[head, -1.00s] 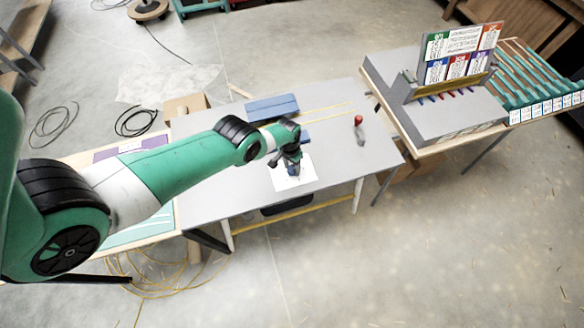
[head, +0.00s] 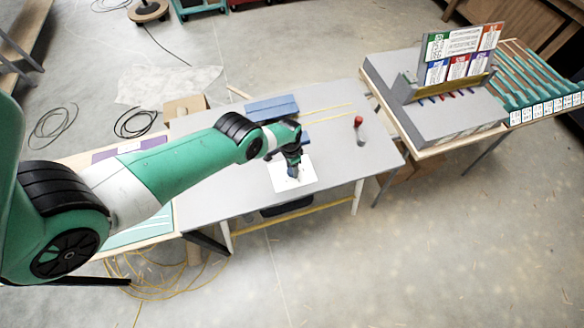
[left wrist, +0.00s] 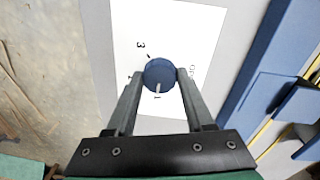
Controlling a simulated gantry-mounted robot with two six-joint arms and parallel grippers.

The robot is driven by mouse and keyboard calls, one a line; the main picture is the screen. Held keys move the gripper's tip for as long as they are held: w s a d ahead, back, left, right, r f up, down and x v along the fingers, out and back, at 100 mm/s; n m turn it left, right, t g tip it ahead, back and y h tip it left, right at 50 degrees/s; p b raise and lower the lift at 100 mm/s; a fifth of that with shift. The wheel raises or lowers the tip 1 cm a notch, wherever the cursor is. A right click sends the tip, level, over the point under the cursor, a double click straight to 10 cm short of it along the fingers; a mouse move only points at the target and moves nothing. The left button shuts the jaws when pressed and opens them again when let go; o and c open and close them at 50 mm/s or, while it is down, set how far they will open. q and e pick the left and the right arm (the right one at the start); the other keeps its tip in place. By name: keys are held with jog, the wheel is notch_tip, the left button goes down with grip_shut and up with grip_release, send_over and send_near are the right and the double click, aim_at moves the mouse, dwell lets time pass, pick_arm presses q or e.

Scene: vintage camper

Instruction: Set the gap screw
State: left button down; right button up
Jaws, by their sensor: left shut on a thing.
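A dark blue round knob (left wrist: 160,75) with a pale pointer line sits on a white dial card in the left wrist view. The numerals 3 and 1 show on the card, and other marks are partly hidden by the fingers. The pointer line is toward the 1, at the bottom of the picture. My left gripper (left wrist: 160,82) is shut on the knob, one finger on each side. In the head view my left gripper (head: 294,172) points down over the white card (head: 306,180) on the grey table and hides the knob. My right gripper is not in view.
A blue block (head: 271,107) lies behind the card on the grey table (head: 235,185). A red-topped lever (head: 359,122) stands to its right. A grey rack with coloured signs (head: 462,55) is on the table farther right. The table's front right is clear.

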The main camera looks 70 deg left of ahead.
aim_at(290, 169)
pick_arm(q)
jog(key=shift+c, duration=1.4)
grip_release()
notch_tip(290, 169, up, 12)
jog(key=p, duration=1.1)
jog(key=shift+s+a+f, duration=0.15)
jog(key=shift+a+f, duration=0.05)
jog(key=shift+a, duration=0.1)
